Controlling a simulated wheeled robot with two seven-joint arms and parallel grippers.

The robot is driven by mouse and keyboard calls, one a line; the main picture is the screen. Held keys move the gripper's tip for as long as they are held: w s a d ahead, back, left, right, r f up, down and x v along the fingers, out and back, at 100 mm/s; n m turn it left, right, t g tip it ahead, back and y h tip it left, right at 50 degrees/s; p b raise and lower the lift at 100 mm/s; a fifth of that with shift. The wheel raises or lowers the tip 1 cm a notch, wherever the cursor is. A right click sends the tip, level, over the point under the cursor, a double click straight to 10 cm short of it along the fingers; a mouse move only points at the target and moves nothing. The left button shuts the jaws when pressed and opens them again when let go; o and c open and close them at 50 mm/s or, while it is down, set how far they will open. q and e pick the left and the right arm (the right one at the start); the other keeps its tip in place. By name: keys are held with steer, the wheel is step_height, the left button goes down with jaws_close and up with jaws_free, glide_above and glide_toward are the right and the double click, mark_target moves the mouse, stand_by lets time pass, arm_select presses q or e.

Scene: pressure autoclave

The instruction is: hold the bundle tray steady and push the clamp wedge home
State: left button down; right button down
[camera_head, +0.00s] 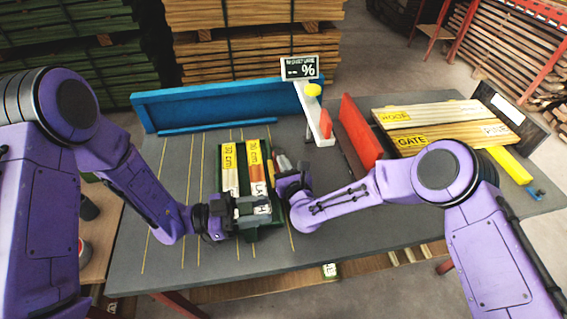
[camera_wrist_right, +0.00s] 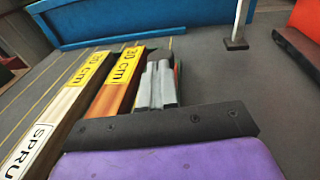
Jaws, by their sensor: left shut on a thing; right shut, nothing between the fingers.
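The green bundle tray (camera_head: 219,178) lies on the grey bench in the head view, with two wood bundles in it bearing yellow 30 cm labels. The bundles also show in the right wrist view, one pale (camera_wrist_right: 62,105) and one orange-brown (camera_wrist_right: 116,85). My left gripper (camera_head: 250,212) is shut on the tray's near end, partly covering it. My right gripper (camera_head: 282,161) is shut and empty at the tray's right side; its grey fingers also show in the right wrist view (camera_wrist_right: 158,85). A thin reddish sliver beside them may be the clamp wedge; it is mostly hidden.
A blue fence (camera_head: 220,103) runs along the back of the bench. A white stand (camera_head: 312,108) with yellow and red parts and a red upright panel (camera_head: 359,133) stand right of the tray. Labelled boards (camera_head: 455,122) lie farther right. The bench left of the tray is clear.

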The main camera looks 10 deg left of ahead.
steer(key=x, duration=0.3)
steer(key=shift+w+d+r, duration=0.15)
steer(key=shift+w, duration=0.2)
arm_select(q)
steer(key=shift+s, duration=0.1)
arm_select(e)
steer(key=shift+d, duration=0.1)
steer(key=v, duration=1.4)
steer(key=shift+s, duration=0.2)
arm_select(q)
steer(key=c, duration=0.6)
jaws_free()
